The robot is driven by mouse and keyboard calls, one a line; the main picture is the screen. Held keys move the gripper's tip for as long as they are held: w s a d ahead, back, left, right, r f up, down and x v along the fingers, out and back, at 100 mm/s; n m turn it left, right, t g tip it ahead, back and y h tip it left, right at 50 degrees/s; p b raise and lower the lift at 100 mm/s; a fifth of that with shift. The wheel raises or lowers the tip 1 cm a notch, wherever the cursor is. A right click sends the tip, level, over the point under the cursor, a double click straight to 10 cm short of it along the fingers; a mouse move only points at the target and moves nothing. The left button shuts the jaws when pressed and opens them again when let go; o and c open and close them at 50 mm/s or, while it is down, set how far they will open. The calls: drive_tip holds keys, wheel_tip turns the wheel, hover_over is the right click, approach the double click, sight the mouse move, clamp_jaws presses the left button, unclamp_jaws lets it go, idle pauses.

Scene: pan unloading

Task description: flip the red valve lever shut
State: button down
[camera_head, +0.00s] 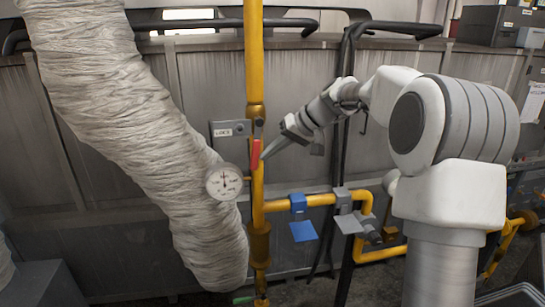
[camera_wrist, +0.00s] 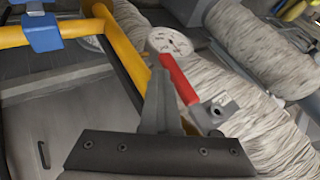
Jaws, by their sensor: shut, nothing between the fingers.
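The red valve lever (camera_head: 256,154) stands nearly upright along the yellow vertical pipe (camera_head: 254,60) in the head view, just above the round gauge. In the wrist view the red lever (camera_wrist: 179,79) runs diagonally from beside the gauge down toward a grey metal block. My gripper (camera_head: 266,155) is shut and empty, its fingertips right beside the lever on its right side. In the wrist view my gripper's fingers (camera_wrist: 160,75) point up close to the lever's left side. I cannot tell whether they touch it.
A white round gauge (camera_head: 224,182) sits left of the pipe. A thick wrapped duct (camera_head: 130,110) runs diagonally at the left. A blue valve (camera_head: 298,204) and a grey valve (camera_head: 344,200) sit on the yellow branch pipe below right. A labelled grey box (camera_head: 230,131) is behind the pipe.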

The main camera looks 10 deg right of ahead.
drive_tip(key=a+y+b, duration=0.1)
drive_tip(key=b, duration=0.1)
drive_tip(key=a+f+y+b, duration=0.1)
drive_tip(key=y+b, duration=0.1)
drive_tip(key=b, duration=0.1)
drive_tip(key=shift+a+f+m, duration=0.1)
drive_tip(key=shift+a+m, duration=0.2)
drive_tip(key=shift+m, duration=0.1)
drive_tip(key=a+r+m+t+y+b, duration=0.3)
drive_tip(key=a+r+y+b, duration=0.3)
drive_tip(key=b, duration=0.9)
drive_tip(key=shift+a+t+y, duration=0.3)
drive_tip(key=shift+a+y, duration=0.45)
drive_tip(key=shift+y, duration=0.75)
drive_tip(key=shift+r, duration=0.1)
drive_tip(key=s+d+f+b, duration=0.2)
drive_tip(key=s+d+f, duration=0.1)
drive_tip(key=d+f, duration=0.5)
drive_tip(key=shift+s+d+f, duration=0.15)
drive_tip(key=shift+s+f, duration=0.15)
drive_tip(key=shift+s, duration=0.05)
